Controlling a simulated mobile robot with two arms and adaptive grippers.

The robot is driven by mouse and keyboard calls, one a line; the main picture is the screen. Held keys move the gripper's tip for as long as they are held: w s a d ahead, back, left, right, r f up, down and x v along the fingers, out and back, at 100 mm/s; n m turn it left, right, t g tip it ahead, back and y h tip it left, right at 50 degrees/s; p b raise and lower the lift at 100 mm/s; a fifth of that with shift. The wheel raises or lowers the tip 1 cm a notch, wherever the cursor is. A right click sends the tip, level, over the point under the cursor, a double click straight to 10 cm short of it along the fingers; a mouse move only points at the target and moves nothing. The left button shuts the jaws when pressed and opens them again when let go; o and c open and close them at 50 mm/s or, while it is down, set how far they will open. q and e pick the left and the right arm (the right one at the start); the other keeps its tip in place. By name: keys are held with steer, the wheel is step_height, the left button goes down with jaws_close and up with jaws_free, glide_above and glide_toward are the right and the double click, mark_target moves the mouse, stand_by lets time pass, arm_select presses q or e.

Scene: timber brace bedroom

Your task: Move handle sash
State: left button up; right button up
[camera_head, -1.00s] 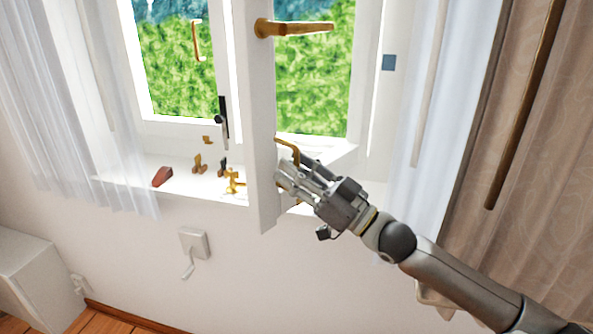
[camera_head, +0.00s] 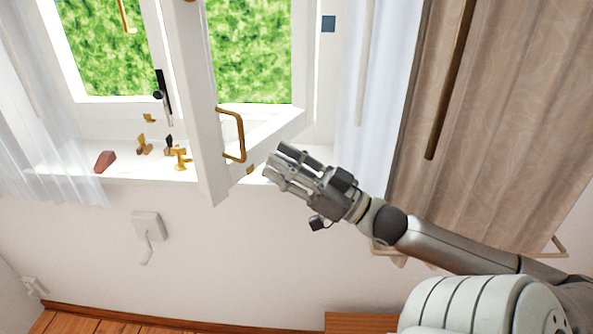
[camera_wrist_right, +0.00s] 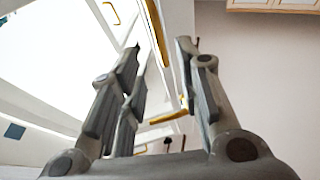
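The white window sash (camera_head: 203,120) stands swung open into the room. A brass U-shaped pull handle (camera_head: 241,135) is fixed on its right side, low down. My right gripper (camera_head: 274,166) is open and empty, just right of and below this handle, with a visible gap in the head view. In the right wrist view my right gripper's fingers (camera_wrist_right: 158,58) are spread. Brass bars (camera_wrist_right: 156,32) on white woodwork show beyond and between them; I cannot tell which handle each belongs to. My left gripper is out of view.
The sill holds a red-brown wedge (camera_head: 105,161) and small brass fittings (camera_head: 181,158). A sheer curtain (camera_head: 373,90) and a patterned beige curtain (camera_head: 490,110) hang on the right. A white wall fitting with a crank (camera_head: 148,226) is below the sill. The wall below the gripper is clear.

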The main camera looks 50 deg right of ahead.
steer(key=shift+v, duration=1.35)
